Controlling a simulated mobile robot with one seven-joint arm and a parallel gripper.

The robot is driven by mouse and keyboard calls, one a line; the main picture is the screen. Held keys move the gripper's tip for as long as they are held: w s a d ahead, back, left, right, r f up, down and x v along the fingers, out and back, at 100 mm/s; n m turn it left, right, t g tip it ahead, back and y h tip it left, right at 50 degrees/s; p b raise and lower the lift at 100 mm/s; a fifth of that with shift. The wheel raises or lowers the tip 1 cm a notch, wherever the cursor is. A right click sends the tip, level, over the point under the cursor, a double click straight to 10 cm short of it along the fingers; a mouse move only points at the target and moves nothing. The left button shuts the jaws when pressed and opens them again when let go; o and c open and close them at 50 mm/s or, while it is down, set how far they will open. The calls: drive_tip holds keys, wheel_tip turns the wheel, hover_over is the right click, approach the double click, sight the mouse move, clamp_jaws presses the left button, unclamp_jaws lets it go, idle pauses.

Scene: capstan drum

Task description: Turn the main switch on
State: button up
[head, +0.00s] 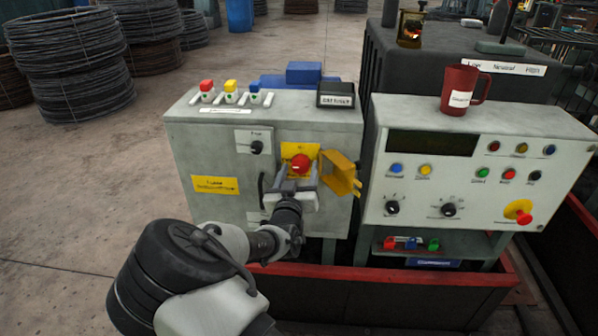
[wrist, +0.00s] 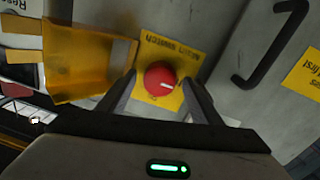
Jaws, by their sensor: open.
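The main switch (head: 301,162) is a red round knob on a yellow plate, on the front of the left grey cabinet. My gripper (head: 296,184) is open in front of the knob. In the wrist view its two fingers (wrist: 158,90) appear on either side of the knob; I cannot tell whether they touch it. A yellow guard flap (head: 341,172) stands swung open to the right of the switch; it also shows in the wrist view (wrist: 90,68).
A dark curved handle (head: 262,190) is left of the switch. A small black selector (head: 257,147) sits above it. The right control panel (head: 480,165) carries several buttons and a dark red mug (head: 462,90) on top. A red-edged tray (head: 390,274) runs below.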

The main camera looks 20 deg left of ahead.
drive_tip(key=shift+w, duration=0.1)
drive_tip(key=c, duration=1.1)
drive_tip(key=shift+o, duration=0.2)
drive_tip(key=shift+f+b, duration=0.1)
drive_tip(key=shift+b, duration=0.25)
drive_tip(key=m+b, duration=0.4)
drive_tip(key=b, duration=0.1)
drive_tip(key=shift+f+m, duration=0.1)
drive_tip(key=shift+m, duration=0.3)
drive_tip(key=m+b, duration=0.5)
drive_tip(key=b, duration=0.2)
drive_tip(key=shift+d+g, duration=0.1)
drive_tip(key=shift+g, duration=0.3)
drive_tip(key=m+b, duration=0.2)
drive_tip(key=m, duration=0.1)
drive_tip(key=shift+r+m, duration=0.25)
drive_tip(key=shift+m, duration=0.05)
drive_tip(key=shift+r+m+y, duration=0.1)
drive_tip(key=shift+m+y, duration=0.4)
drive_tip(key=shift+m, duration=1.3)
